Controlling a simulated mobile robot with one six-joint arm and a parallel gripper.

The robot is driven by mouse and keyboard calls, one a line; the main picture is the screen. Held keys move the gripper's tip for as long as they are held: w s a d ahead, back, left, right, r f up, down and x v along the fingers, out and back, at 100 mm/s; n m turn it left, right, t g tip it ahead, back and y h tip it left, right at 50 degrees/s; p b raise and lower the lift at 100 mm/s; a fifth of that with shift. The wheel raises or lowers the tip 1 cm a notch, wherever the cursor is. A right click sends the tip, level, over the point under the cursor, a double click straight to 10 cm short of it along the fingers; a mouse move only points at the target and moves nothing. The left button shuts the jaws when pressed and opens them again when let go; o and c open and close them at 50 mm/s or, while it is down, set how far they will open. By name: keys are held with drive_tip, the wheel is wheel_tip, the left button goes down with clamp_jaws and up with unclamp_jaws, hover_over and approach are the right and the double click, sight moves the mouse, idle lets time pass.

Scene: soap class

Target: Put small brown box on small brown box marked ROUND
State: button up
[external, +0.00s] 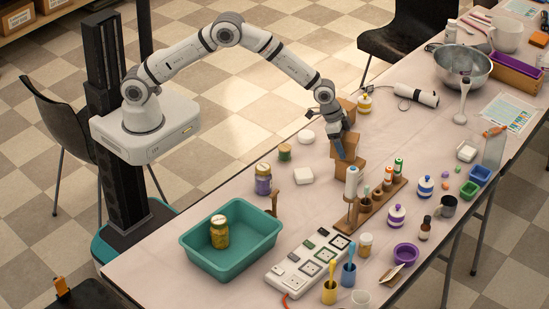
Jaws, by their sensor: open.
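Several small brown boxes are grouped near the middle of the table in the external view. One brown box (352,145) appears to rest on a lower brown box (341,166); the join is partly hidden. Another brown box (348,107) shows behind my gripper, partly covered by it. No ROUND marking can be read at this size. My gripper (341,148) points down with its jaws open, at the upper box of the front pair. I cannot tell whether its fingers touch that box.
A wooden rack (376,205) with bottles stands just in front of the boxes. A teal tray (262,254) holding a jar and a power strip (308,263) occupy the near table.

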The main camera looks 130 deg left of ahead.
drive_tip(key=b+v, duration=0.2)
drive_tip(key=v, duration=1)
drive_tip(key=s+d+r+m, duration=0.1)
drive_tip(key=s+d+r, duration=0.25)
drive_tip(key=d, duration=0.45)
drive_tip(key=s+d+r+h, duration=0.1)
drive_tip(key=s+d+r, duration=0.25)
drive_tip(key=d, duration=0.35)
drive_tip(key=s+d+r+m, duration=0.1)
drive_tip(key=s+d+r, duration=0.2)
drive_tip(key=s+d, duration=0.35)
drive_tip(key=s+d+m, duration=0.1)
drive_tip(key=s+d, duration=0.6)
drive_tip(key=s, duration=0.2)
drive_tip(key=s+d+f+m+g, duration=0.1)
drive_tip(key=s+d, duration=0.6)
drive_tip(key=s, duration=0.3)
drive_tip(key=shift+s+h, duration=0.15)
drive_tip(key=shift+h, duration=0.25)
